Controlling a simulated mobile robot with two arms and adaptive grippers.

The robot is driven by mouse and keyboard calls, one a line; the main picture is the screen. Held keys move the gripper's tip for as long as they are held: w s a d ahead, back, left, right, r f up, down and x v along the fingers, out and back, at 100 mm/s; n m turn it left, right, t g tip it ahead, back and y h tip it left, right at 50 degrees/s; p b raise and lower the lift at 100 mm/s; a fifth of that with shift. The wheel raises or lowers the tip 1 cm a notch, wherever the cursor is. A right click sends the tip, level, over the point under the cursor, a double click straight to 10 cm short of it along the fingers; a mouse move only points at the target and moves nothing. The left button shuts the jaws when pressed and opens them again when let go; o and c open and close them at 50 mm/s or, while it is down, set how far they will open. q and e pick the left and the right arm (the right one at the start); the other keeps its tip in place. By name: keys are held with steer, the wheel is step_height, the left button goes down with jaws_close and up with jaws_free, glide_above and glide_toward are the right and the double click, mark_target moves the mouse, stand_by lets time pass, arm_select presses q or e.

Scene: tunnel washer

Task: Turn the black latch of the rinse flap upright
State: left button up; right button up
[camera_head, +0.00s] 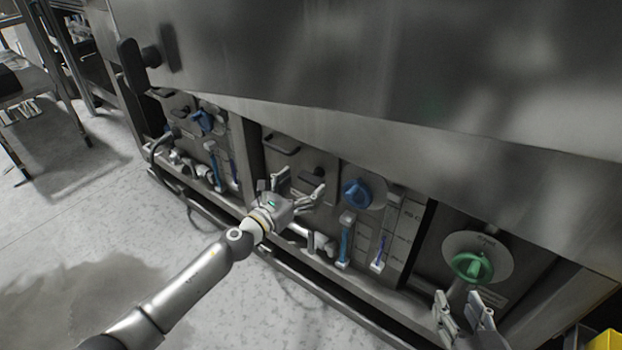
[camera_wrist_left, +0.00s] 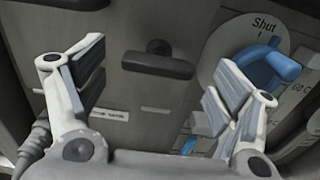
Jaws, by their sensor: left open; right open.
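The black latch (camera_wrist_left: 158,66) is a short bar on a round stem, set on a grey flap panel. It lies crosswise in the left wrist view, and it also shows as a small dark bar in the head view (camera_head: 318,173). My left gripper (camera_head: 296,184) is open in front of the panel. In its wrist view the two fingers (camera_wrist_left: 160,85) stand on either side of the latch, apart from it, with the latch a little above the middle between them. My right gripper (camera_head: 466,308) is open at the lower right, below a green knob.
A blue knob (camera_wrist_left: 268,68) on a round dial marked "Shut" sits close to my left gripper's right finger; it also shows in the head view (camera_head: 355,193). The green knob (camera_head: 472,266) is further right. A steel housing (camera_head: 380,70) overhangs the panels. Pipes run below.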

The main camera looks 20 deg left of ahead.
mark_target(308, 181)
arm_select(q)
steer(key=shift+x, duration=1.85)
arm_select(e)
steer(key=shift+w+a+r+t+y, duration=0.15)
steer(key=shift+w+r+t, duration=0.15)
steer(key=shift+r, duration=0.25)
steer(key=shift+w+a+r+t+y, duration=0.2)
steer(key=shift+r+t, duration=0.2)
steer(key=shift+r, duration=0.15)
arm_select(q)
steer(key=c, duration=1)
